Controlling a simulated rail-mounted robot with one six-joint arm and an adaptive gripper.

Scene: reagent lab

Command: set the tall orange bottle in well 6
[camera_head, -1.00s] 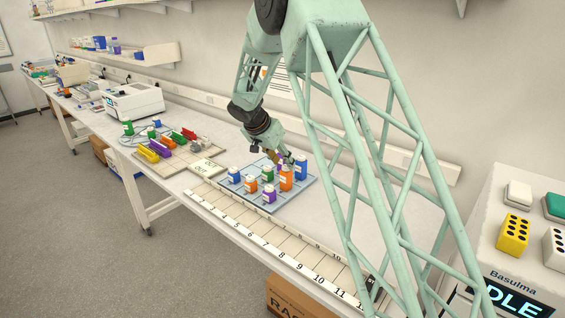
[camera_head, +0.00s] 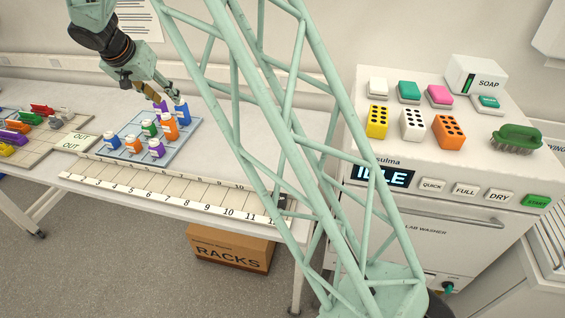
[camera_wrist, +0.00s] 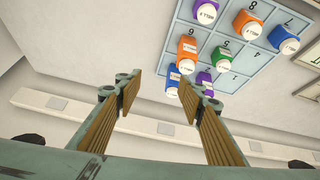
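The tall orange bottle (camera_head: 168,129) appears to be the orange one at the right of the group on the blue-grey tray (camera_head: 117,154); it seems to match the orange bottle (camera_wrist: 187,51) in the wrist view. My gripper (camera_head: 170,96) hangs above the far side of the tray. In the wrist view my gripper (camera_wrist: 166,86) is open and empty, its fingers apart, with a blue bottle (camera_wrist: 172,79) seen beyond the gap.
Blue (camera_head: 113,143), green (camera_head: 149,128) and purple (camera_head: 157,148) bottles stand close by on the tray. A numbered strip (camera_head: 190,193) along the bench front looks empty. A washer (camera_head: 430,200) reading IDLE stands right.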

